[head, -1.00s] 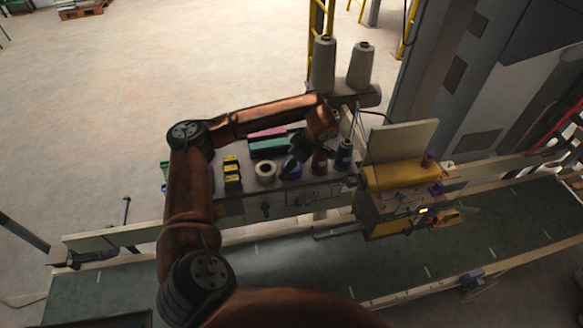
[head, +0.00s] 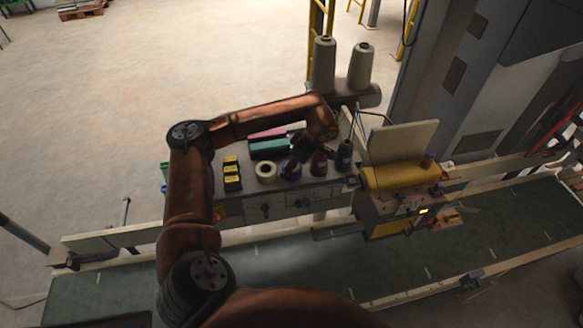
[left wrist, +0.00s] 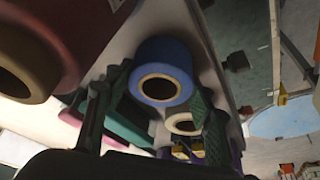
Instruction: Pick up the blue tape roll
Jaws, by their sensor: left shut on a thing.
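The blue tape roll (left wrist: 163,72) sits between the two fingers of my left gripper (left wrist: 158,88) in the left wrist view, its tan core facing the camera. In the head view the blue roll (head: 290,168) is at the front of the shelf, partly covered by my left gripper (head: 292,157). The gripper is shut on the roll. I cannot tell whether the roll is lifted clear of the shelf. My right gripper is not in view.
A white tape roll (head: 265,172) is just left of the blue one. A dark red spool (head: 319,162) and a dark blue spool (head: 344,154) stand close on the right. Green (head: 268,148) and pink (head: 267,133) items lie behind. Yellow-black boxes (head: 232,175) are further left.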

